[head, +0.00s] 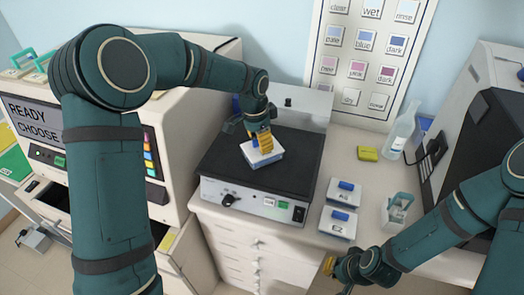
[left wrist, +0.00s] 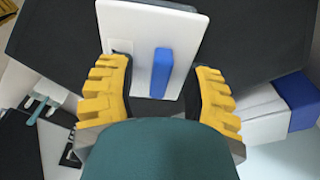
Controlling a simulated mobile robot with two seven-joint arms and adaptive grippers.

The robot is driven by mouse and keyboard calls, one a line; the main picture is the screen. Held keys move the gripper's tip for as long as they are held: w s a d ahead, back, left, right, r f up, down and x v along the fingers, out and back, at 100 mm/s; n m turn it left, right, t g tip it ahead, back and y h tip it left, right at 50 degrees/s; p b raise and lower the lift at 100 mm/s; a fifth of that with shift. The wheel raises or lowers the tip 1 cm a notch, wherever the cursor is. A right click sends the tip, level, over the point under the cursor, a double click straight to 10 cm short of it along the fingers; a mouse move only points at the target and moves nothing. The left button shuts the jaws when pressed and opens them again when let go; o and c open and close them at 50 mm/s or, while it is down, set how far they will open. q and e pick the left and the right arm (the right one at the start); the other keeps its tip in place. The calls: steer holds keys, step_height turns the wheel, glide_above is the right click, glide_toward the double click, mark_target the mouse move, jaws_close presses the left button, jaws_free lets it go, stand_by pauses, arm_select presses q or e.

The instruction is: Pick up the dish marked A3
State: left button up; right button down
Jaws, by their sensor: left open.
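A white dish with a blue handle (head: 279,155) sits on the black top of the hotplate. My left gripper (head: 260,143) is over it, pointing down. In the left wrist view my left gripper (left wrist: 161,66) is open, its yellow fingers on either side of the blue handle (left wrist: 160,82), with gaps to it. The white lid (left wrist: 150,25) shows beyond. This dish's label cannot be read. Two similar dishes, a rear one (head: 345,198) and a front one (head: 339,229), stand on the counter to the right; their labels are too small to read surely. My right gripper (head: 329,266) is near the counter's front edge.
The hotplate (head: 255,200) has a knob and buttons in front. A yellow block (head: 368,154), a clear bottle (head: 401,130) and a grey holder (head: 396,211) stand at the right. A machine with a screen (head: 30,118) is at the left, and a colour chart (head: 368,50) hangs behind.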

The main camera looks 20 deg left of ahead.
arm_select(q)
jaws_close()
